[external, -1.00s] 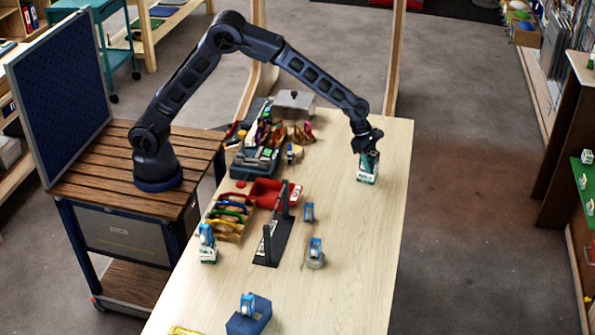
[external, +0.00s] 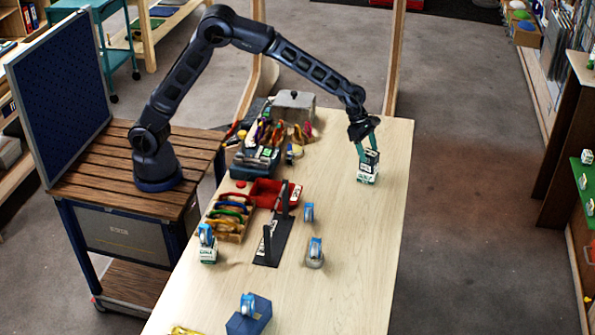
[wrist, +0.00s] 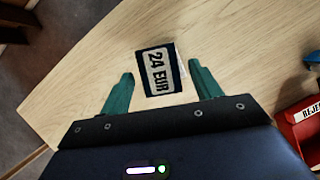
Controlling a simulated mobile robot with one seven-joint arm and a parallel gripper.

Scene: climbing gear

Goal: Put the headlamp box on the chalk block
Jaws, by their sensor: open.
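A small dark box with white markings, which looks like the headlamp box (external: 371,156), sits on top of a white and green block, which looks like the chalk block (external: 367,176), near the table's right edge. In the wrist view the headlamp box (wrist: 158,72) shows its top with a "24 EUR" label, slightly turned. My gripper (external: 367,149) is just above the stack with its green fingers spread. In the wrist view the fingers of my gripper (wrist: 161,70) stand apart on both sides of the box, with gaps. The chalk block is mostly hidden there.
A red bin (external: 265,193), a dark stand (external: 272,241) and a rack of colored carabiners (external: 229,218) are left of the stack. A blue box (external: 249,317) and another white-green block (external: 208,254) are nearer the front. The table (external: 360,245) in front of the stack is clear.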

